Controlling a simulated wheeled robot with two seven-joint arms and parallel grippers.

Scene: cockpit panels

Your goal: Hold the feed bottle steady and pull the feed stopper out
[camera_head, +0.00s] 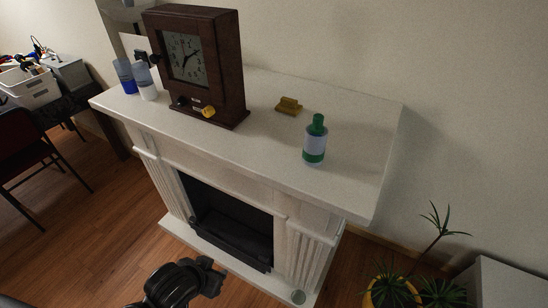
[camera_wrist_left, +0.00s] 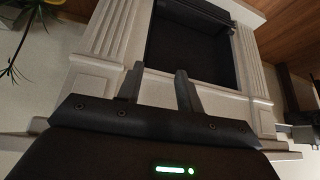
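The feed bottle (camera_head: 314,146) stands upright on the white mantel, towards its right end in the head view. It is pale with a green band near its base. The green feed stopper (camera_head: 318,125) sits in its top. My left gripper (camera_head: 207,275) is low in front of the fireplace, well below and left of the bottle, touching nothing. In the left wrist view its two fingers (camera_wrist_left: 159,88) are apart with nothing between them. The bottle does not show in that view. I do not see my right gripper clearly in either view.
A brown clock (camera_head: 193,65) stands on the mantel (camera_head: 270,90), left of the bottle. A potted plant (camera_head: 392,294) is at the lower right.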

